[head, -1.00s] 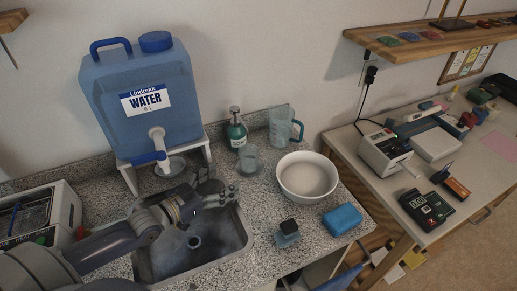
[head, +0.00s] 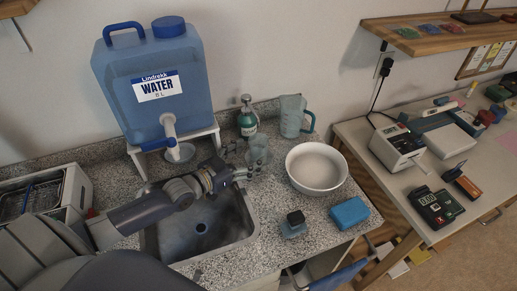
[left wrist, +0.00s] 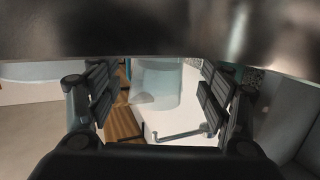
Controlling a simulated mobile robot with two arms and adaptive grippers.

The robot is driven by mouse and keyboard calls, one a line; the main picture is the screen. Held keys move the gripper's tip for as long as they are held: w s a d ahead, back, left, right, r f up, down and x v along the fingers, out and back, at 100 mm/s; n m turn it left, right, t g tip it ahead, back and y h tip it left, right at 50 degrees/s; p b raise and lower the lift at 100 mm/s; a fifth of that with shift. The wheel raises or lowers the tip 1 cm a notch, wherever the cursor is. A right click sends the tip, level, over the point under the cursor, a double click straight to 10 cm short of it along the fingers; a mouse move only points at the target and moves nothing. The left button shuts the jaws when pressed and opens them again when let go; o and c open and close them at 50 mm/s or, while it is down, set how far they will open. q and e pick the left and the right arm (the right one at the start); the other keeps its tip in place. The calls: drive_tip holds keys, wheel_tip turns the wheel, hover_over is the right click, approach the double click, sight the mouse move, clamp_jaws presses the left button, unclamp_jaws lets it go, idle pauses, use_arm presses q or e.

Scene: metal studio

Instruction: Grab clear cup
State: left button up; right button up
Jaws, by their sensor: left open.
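The clear cup (head: 259,147) stands on the speckled counter behind the sink, just in front of the green soap bottle. My left gripper (head: 243,165) has its fingers close to the cup, at its near left side. In the left wrist view a clear, bluish cup-like shape (left wrist: 158,85) shows between the two open fingers (left wrist: 158,100). The fingers stand well apart, and I cannot tell whether either one touches it. The gripper partly hides the cup's lower part in the head view. My right gripper is not in view.
Close by stand the soap bottle (head: 247,119), a clear pitcher (head: 291,116) and a white bowl (head: 317,168). The water jug (head: 155,90) on its stand is at the left. The sink (head: 205,226) lies under my arm. A blue sponge (head: 349,212) lies at the right.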

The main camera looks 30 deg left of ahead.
sight(252, 154)
use_arm(q)
drive_tip(key=shift+x, duration=2.3)
drive_tip(key=c, duration=1.2)
